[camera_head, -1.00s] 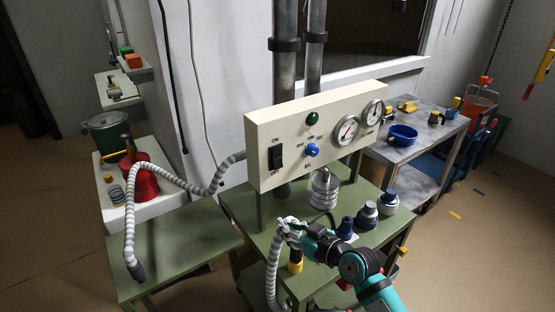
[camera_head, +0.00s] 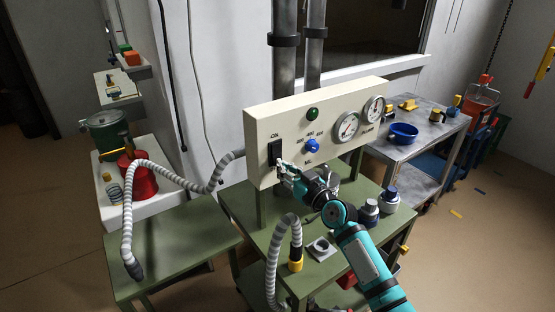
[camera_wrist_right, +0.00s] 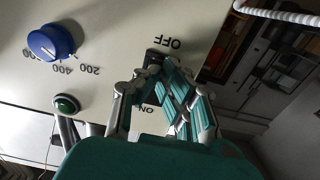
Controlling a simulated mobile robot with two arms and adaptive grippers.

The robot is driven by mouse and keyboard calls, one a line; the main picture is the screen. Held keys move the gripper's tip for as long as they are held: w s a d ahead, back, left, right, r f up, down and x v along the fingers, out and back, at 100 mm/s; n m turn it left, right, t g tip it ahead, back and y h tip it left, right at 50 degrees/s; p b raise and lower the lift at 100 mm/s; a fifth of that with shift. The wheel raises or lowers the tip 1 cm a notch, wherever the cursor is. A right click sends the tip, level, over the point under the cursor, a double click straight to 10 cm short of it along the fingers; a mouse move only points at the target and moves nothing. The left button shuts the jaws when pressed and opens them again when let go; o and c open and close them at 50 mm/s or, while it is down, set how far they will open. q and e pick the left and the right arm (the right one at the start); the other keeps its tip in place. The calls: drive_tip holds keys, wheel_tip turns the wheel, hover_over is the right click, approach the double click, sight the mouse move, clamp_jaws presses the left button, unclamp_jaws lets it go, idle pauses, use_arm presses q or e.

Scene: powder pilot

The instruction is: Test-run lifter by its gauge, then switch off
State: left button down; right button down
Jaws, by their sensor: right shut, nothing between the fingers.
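The cream control panel (camera_head: 262,125) stands upright on the green cart, with two round gauges (camera_head: 347,127) (camera_head: 374,109), a blue knob (camera_head: 313,146) and a dark green lamp (camera_head: 313,112). Its black rocker switch (camera_head: 275,152) sits between ON and OFF labels. My right gripper (camera_head: 281,164) is shut and empty, its fingertips at the switch's lower part; I cannot tell whether they touch. In the right wrist view the fingers cover most of the switch (camera_wrist_right: 157,57), beside the knob (camera_wrist_right: 52,42) and lamp (camera_wrist_right: 66,104). The switch position and gauge readings are unclear. My left gripper is not in view.
A grey hose with a yellow-collared end (camera_head: 296,258) stands at the cart's front, beside a small square plate (camera_head: 321,249). Dark-blue-topped weights (camera_head: 389,200) stand to the right. A side table (camera_head: 440,133) holds a blue bowl (camera_head: 403,132). The left green table (camera_head: 180,240) is mostly clear.

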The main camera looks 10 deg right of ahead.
drive_tip(key=shift+w, duration=0.25)
drive_tip(key=shift+w+a, duration=0.2)
drive_tip(key=shift+w, duration=0.15)
idle(0.3)
drive_tip(key=v, duration=0.4)
drive_tip(key=shift+s, duration=0.15)
drive_tip(key=v, duration=1.1)
drive_tip(key=shift+s+d, duration=0.2)
drive_tip(key=shift+s, duration=0.15)
